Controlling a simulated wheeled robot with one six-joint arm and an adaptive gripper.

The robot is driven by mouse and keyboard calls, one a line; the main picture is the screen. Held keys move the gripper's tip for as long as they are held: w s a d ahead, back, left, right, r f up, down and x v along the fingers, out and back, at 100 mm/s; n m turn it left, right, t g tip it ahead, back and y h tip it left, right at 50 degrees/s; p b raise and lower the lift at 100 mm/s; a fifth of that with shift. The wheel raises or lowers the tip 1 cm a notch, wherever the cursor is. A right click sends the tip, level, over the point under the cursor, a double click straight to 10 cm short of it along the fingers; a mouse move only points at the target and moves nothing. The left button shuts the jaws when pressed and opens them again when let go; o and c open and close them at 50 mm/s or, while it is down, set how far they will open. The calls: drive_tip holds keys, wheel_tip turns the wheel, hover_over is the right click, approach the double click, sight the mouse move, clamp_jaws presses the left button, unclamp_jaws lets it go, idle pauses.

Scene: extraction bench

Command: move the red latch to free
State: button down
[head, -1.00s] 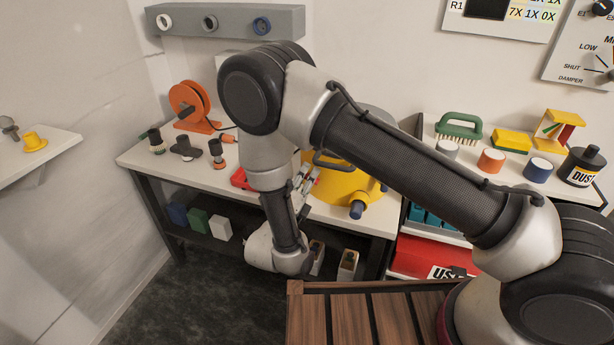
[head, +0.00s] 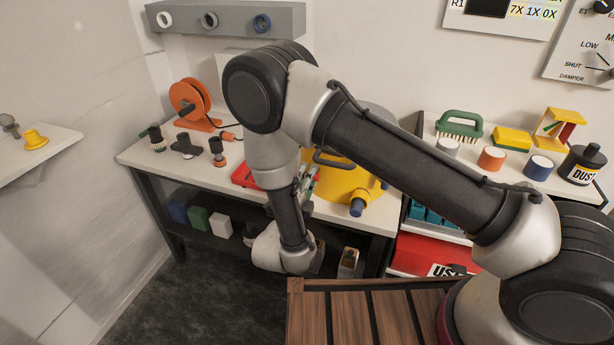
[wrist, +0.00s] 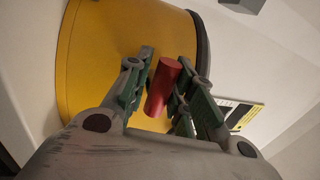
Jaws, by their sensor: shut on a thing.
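The red latch shows in the wrist view as a short red cylinder (wrist: 163,86) between my fingers, in front of the yellow drum (wrist: 100,60). My gripper (wrist: 167,72) is shut on the red latch, with green-padded fingers on both sides of it. In the head view the yellow drum (head: 340,185) stands on the bench behind my arm. My gripper (head: 308,183) is at the drum's left front side there, mostly hidden by my wrist. The latch cannot be made out in the head view, and its mount is hidden in both views.
A red tray-like thing (head: 243,175) lies on the bench left of my wrist. An orange reel (head: 190,104) and several dark fittings (head: 186,147) stand farther left. A blue-ended stub (head: 357,207) sticks out at the drum's front. A slatted wooden surface (head: 350,315) is in front.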

drive_tip(key=shift+w+r, duration=0.1)
drive_tip(key=shift+r, duration=0.2)
drive_tip(key=c, duration=1.3)
unclamp_jaws()
drive_tip(key=shift+f, duration=0.1)
